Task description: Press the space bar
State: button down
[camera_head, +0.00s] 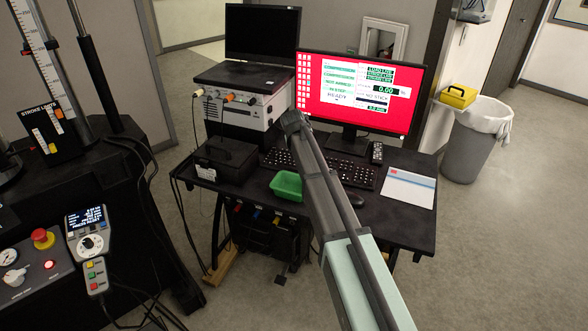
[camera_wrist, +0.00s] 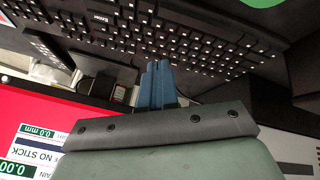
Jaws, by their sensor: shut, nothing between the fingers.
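The black keyboard (camera_head: 361,175) lies on the dark desk in front of the red-screened monitor (camera_head: 362,92). My arm crosses in front of its middle in the head view, so the space bar is hidden there. In the wrist view the keyboard (camera_wrist: 225,52) spans the top, seen inverted, with white key legends; I cannot clearly pick out the space bar. My gripper (camera_wrist: 158,72) has its blue fingers together and empty. Its tips appear over the far edge of the keys, on the monitor side; I cannot tell whether they touch.
A green tray (camera_head: 287,185) and a black box (camera_head: 226,158) sit left of my arm. A mouse (camera_head: 355,200), a handset (camera_head: 377,152) and a white sheet (camera_head: 408,188) lie to the right. The monitor stands close behind the keyboard.

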jog(key=a+r+t+h, duration=0.2)
jog(key=a+r, duration=0.2)
jog(key=shift+a+r+h, duration=0.15)
jog(key=shift+a+h, duration=0.1)
jog(key=shift+h, duration=0.15)
send_over(292, 170)
jog(key=shift+s+f, duration=0.15)
jog(key=shift+f, duration=4.25)
jog(key=shift+f, duration=0.25)
jog(key=shift+f, duration=0.2)
jog(key=shift+f, duration=0.4)
jog(key=shift+r, duration=0.8)
